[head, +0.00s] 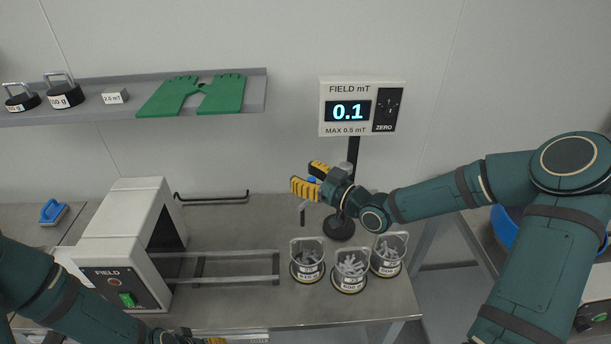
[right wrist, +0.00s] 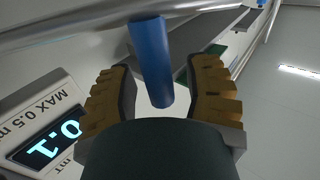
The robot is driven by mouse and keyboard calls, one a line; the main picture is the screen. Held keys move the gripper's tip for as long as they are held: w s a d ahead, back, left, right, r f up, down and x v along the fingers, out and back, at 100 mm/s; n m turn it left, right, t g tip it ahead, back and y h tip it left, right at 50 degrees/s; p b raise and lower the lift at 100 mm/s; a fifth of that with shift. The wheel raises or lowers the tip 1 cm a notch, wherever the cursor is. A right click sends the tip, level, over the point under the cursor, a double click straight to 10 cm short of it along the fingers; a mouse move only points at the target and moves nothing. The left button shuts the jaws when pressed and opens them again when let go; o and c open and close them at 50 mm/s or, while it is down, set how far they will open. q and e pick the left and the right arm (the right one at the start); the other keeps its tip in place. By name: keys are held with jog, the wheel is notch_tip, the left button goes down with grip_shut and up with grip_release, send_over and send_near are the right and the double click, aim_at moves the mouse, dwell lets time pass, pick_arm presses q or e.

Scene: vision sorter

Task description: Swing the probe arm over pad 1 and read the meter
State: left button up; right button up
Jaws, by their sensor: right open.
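The meter (head: 361,89) reads 0.1 and is marked FIELD mT and MAX 0.5 mT; its lit display also shows in the right wrist view (right wrist: 52,146). It stands on a dark post (head: 352,153). My right gripper (head: 308,179) is open beside the post. A blue cylindrical handle (right wrist: 154,65) lies between its spread yellow fingers, with a gap visible on the right. A short dark probe tip (head: 302,216) hangs below this gripper. Most of the probe arm is hidden by my gripper. My left gripper (head: 216,341) barely shows at the bottom edge. I cannot make out which pad is pad 1.
Several wire-handled baskets (head: 307,262) of grey pieces stand at the bench's right. A white FIELD machine (head: 123,245) with rails (head: 225,281) stands left. A blue-handled block (head: 52,212) lies far left.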

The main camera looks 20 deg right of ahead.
jog(key=v, duration=1.2)
